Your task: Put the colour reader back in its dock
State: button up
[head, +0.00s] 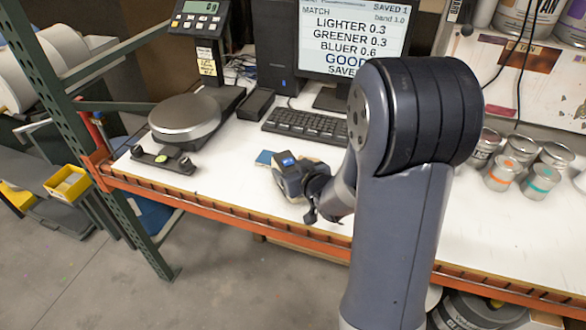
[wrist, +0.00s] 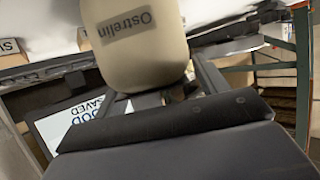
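The colour reader (head: 287,160), a dark and beige body with a small lit blue screen, is at my gripper (head: 308,190) over the white bench, left of my arm. In the wrist view its beige end, labelled "Ostrelin" (wrist: 140,40), fills the space between my two fingers (wrist: 165,92), which look closed on its sides. I cannot tell whether it touches the bench. A black block (head: 255,104) between the scale and the keyboard may be the dock. A low black holder (head: 163,160) with a green spot lies at the bench's front left; I cannot tell which is the dock.
The round-pan scale (head: 185,117), keyboard (head: 305,123) and monitor (head: 350,40) stand behind. Several small cans (head: 502,173) stand at right. The orange bench edge (head: 220,208) runs along the front.

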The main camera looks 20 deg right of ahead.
jog(key=shift+o, duration=0.8)
